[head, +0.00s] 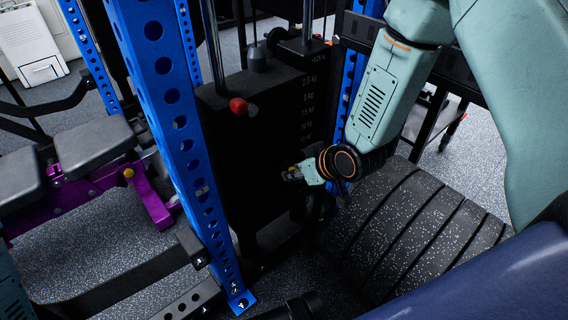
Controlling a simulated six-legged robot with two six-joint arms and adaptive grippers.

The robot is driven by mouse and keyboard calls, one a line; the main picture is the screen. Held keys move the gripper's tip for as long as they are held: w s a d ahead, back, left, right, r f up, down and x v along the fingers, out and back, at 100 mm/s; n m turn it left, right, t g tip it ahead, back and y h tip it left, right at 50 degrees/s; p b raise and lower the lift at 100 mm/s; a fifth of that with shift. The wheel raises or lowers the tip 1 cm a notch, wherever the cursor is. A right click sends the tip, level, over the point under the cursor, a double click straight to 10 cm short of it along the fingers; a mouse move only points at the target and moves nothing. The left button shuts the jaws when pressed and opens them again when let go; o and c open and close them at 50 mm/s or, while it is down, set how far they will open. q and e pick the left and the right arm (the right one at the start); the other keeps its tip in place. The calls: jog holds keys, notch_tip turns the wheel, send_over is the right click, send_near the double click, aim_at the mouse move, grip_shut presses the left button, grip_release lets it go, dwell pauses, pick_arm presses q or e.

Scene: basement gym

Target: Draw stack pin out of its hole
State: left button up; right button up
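The stack pin shows as a red round knob (238,105) on the front of the black weight stack (222,165), high up and left of the printed kg numbers. Its shaft is hidden, and the knob sits close against the stack. My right gripper (290,174) comes in from the right, below and to the right of the knob, and is clearly apart from it. Its small fingers point left in front of the stack. Whether they are open or shut is too small to tell; no held thing shows. My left gripper is not in view.
A blue perforated upright (180,125) stands just left of the stack. Chrome guide rods (213,45) rise above it. A grey-padded bench with a purple frame (150,205) is at the left. Thick speckled rubber plates or mats (400,225) lie at the lower right.

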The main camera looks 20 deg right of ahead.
grip_shut()
jog(key=shift+s, duration=0.1)
jog(key=s+d+p, duration=0.3)
jog(key=s+p, duration=0.3)
jog(key=s, duration=0.3)
jog(key=shift+d, duration=0.15)
dwell(1.1)
